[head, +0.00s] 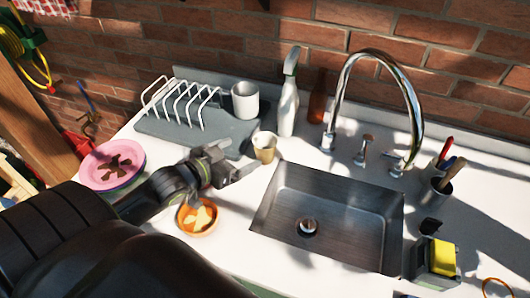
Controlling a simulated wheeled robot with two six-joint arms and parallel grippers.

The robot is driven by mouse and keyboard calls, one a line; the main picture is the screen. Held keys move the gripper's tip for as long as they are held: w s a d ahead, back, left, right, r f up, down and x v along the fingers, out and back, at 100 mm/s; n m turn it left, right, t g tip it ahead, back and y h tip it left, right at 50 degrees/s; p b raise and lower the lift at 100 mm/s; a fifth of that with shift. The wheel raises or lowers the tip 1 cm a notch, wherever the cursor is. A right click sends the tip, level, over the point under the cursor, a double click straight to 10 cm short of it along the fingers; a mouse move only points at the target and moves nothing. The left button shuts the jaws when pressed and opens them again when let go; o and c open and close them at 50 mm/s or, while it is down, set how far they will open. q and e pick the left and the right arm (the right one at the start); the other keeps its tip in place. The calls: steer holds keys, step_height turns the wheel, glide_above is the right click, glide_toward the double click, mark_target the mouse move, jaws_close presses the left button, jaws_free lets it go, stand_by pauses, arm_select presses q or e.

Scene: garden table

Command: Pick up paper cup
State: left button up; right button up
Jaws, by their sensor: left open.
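A small paper cup (265,148), tan with a pale rim, stands upright on the white counter, just left of the sink's back left corner. My left gripper (241,162) reaches in from the left at counter level. Its fingers are open and point right towards the cup, close to its left side. I see nothing between the fingers. Whether a finger touches the cup I cannot tell. My right gripper is not in view.
A white cup (245,100) and a white rack stand on the grey drying mat (170,127) behind. A spray bottle (289,100) stands behind the paper cup. An orange bowl (197,217) and pink plates (112,164) lie near my left arm. The sink (335,215) is empty.

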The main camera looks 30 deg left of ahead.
arm_select(q)
glide_toward(272, 138)
steer(key=shift+w+d, duration=0.2)
steer(key=shift+w, duration=0.2)
steer(key=shift+p+x, duration=0.45)
steer(key=shift+x, duration=2.3)
steer(key=shift+w+a+f, duration=0.1)
steer(key=shift+w+f, duration=0.05)
steer(key=shift+w, duration=0.15)
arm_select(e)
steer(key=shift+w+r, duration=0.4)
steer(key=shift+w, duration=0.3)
arm_select(q)
steer(key=shift+c, duration=0.2)
steer(key=c, duration=1)
